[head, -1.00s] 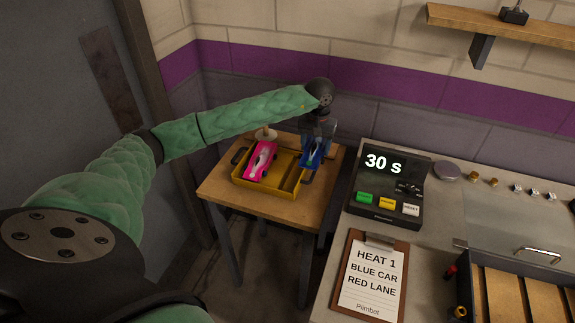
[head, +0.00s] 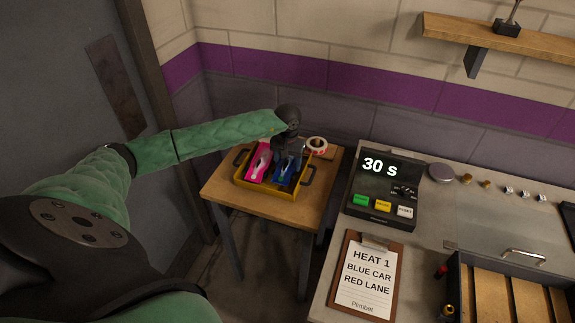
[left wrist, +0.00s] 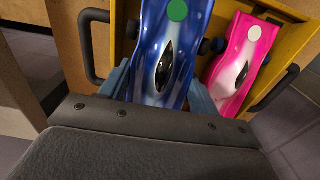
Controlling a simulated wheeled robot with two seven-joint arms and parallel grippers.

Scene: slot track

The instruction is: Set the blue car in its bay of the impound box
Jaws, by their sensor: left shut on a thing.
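The blue car (head: 284,171) is at the right part of the yellow impound box (head: 265,189) in the head view. In the left wrist view the blue car (left wrist: 170,55) has a green dot and lies between my gripper's fingers. My left gripper (head: 286,160) is shut on it from above. The car appears inside or just above the right-hand bay; its underside is hidden, so I cannot tell whether it touches the floor. A pink car (head: 260,162) with a white dot lies in the left bay, also in the left wrist view (left wrist: 243,60). My right gripper is not in view.
The box has dark side handles (head: 309,176) and stands on a small wooden table (head: 225,191). At right are a timer box (head: 384,190) reading 30 s and a clipboard (head: 367,278).

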